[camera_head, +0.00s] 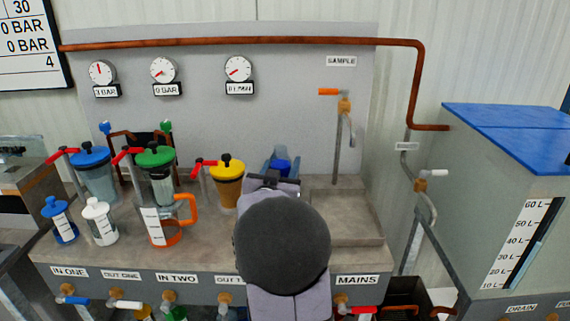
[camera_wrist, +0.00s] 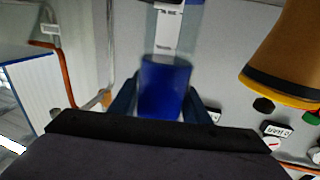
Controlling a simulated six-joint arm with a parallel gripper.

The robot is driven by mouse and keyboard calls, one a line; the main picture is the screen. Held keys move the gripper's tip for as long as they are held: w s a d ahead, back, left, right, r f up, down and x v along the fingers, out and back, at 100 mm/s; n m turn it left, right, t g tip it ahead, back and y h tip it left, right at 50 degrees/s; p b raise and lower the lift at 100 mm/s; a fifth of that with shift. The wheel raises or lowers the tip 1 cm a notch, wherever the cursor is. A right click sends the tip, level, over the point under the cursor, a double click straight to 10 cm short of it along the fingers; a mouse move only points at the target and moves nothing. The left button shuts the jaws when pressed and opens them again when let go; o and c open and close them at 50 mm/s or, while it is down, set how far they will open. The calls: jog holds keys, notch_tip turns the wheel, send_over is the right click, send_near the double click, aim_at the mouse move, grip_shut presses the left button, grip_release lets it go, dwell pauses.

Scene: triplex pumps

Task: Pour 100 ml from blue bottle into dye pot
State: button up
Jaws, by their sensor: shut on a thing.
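A small bottle with a blue cap and white label (camera_head: 60,220) stands upright at the front left of the bench in the head view. Behind it are lidded pots: blue-lidded (camera_head: 97,178), green-lidded (camera_head: 157,175) and yellow-lidded (camera_head: 227,184). Which one is the dye pot cannot be told. My gripper (camera_head: 281,165) is right of the yellow-lidded pot. In the wrist view, where the scene appears upside down, my gripper (camera_wrist: 162,108) is shut on a clear container with a blue part (camera_wrist: 164,85) and a white label strip. My wrist hides most of it in the head view.
A white bottle (camera_head: 101,222) and a jug with an orange handle (camera_head: 168,226) stand left of my arm. Red-handled taps stand near the pots. The sample tap (camera_head: 344,105) is right, above a mostly clear tray (camera_head: 345,238). Gauges and a copper pipe line the back panel.

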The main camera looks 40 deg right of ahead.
jog(key=s+d+f+m+g+h+p, duration=0.1)
jog(key=s+d+m+g+h, duration=0.1)
jog(key=s+d+g, duration=0.3)
jog(key=s+d+m, duration=0.1)
jog(key=d, duration=0.2)
jog(key=shift+s+d+f, duration=0.15)
jog(key=shift+d, duration=0.25)
jog(key=shift+p, duration=0.7)
jog(key=n+p, duration=0.2)
jog(key=p, duration=0.1)
jog(key=w+r+n+p, duration=0.1)
jog(key=n+p, duration=0.1)
jog(key=p, duration=0.2)
jog(key=w+n+g+y+p, duration=0.1)
jog(key=n+p, duration=0.2)
jog(key=shift+w+a+r, duration=0.15)
jog(key=shift+w+r, duration=0.1)
jog(key=shift+r, duration=0.1)
jog(key=shift+f+n+p, duration=0.15)
jog(key=shift+n+p, duration=0.3)
jog(key=shift+n, duration=0.15)
jog(key=shift+s+r+n+g+p, duration=0.4)
jog(key=shift+n+p, duration=0.3)
jog(key=shift+p, duration=0.3)
dwell(0.8)
jog(key=shift+s+f+n+b, duration=0.15)
jog(key=shift+f+n+b, duration=0.15)
jog(key=shift+f+n, duration=0.65)
dwell(1.0)
jog(key=shift+f, duration=0.1)
